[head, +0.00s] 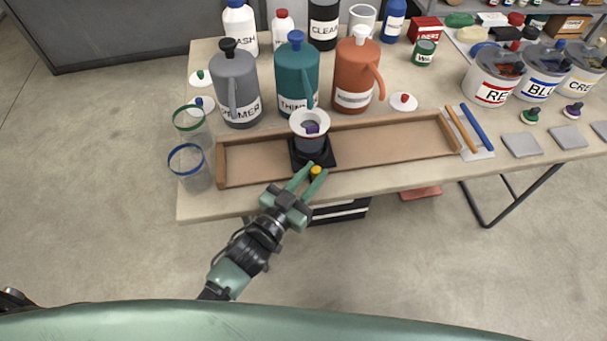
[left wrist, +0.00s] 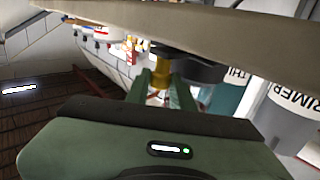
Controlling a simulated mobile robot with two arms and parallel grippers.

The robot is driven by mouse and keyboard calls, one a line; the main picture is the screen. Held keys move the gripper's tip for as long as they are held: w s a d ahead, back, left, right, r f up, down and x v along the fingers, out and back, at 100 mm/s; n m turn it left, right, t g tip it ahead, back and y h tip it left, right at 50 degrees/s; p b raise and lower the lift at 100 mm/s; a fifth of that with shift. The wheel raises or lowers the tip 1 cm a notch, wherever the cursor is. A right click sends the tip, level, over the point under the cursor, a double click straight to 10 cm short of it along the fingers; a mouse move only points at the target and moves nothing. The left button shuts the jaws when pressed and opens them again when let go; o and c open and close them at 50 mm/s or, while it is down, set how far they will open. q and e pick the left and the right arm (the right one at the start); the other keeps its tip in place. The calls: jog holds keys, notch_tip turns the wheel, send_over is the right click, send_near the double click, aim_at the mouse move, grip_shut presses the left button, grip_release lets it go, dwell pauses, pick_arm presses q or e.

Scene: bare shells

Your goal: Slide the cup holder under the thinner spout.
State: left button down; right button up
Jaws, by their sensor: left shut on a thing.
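The black cup holder (head: 325,154) sits in a long brown wooden tray (head: 400,146) and carries a white-rimmed cup (head: 310,123) with something purple inside. It stands in front of the teal thinner jug (head: 297,72), slightly to its right. The thinner's spout cannot be made out clearly. My left gripper (head: 310,173) is shut on the holder's yellow knob (head: 316,170) at the tray's front edge. In the left wrist view the yellow knob (left wrist: 160,80) is between the fingers, with the black holder (left wrist: 198,68) beside it. My right gripper is not in view.
The grey primer jug (head: 235,85) and orange jug (head: 358,75) flank the thinner. Two clear cups (head: 190,165) stand left of the tray. An orange stick (head: 461,128) and blue stick (head: 477,126) lie right of it. The tray is bare on both sides of the holder.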

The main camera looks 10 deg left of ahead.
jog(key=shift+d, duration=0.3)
pick_arm(q)
jog(key=c, duration=1.2)
grip_release()
jog(key=shift+c, duration=0.2)
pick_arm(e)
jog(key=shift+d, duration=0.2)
pick_arm(q)
jog(key=v, duration=0.8)
jog(key=shift+b, duration=0.4)
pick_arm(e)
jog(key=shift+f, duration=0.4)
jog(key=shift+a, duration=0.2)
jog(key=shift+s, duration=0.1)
